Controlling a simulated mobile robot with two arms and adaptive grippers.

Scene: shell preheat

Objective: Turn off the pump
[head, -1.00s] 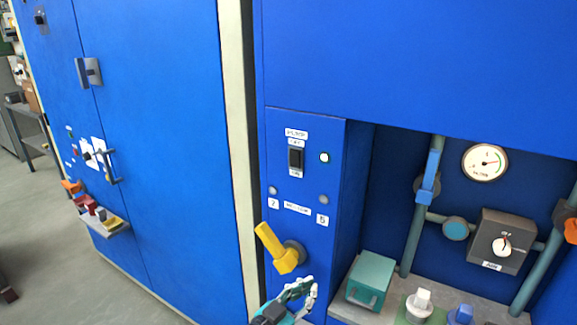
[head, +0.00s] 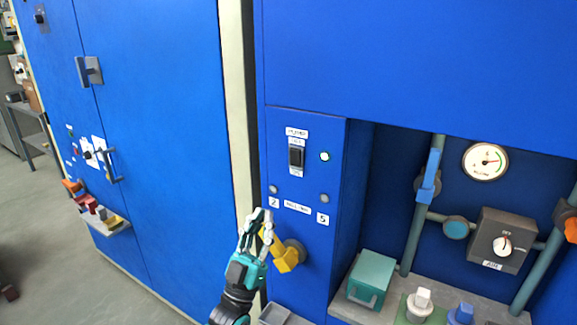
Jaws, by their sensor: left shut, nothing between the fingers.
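The black pump rocker switch (head: 296,156) is set in a pale plate on the blue control panel, under a small label that seems to read PUMP. A round light (head: 324,157) to its right shows white-green. My left gripper (head: 262,218) is shut and empty, below and left of the switch and apart from it. It overlaps the upper end of the yellow selector handle (head: 287,259); I cannot tell whether it touches. My right gripper is not in view.
Right of the panel is a recess with a teal box (head: 371,279), pipes, a gauge (head: 485,162) and a grey box with a white knob (head: 503,245). A tall blue cabinet (head: 170,150) stands left. The panel face around the switch is clear.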

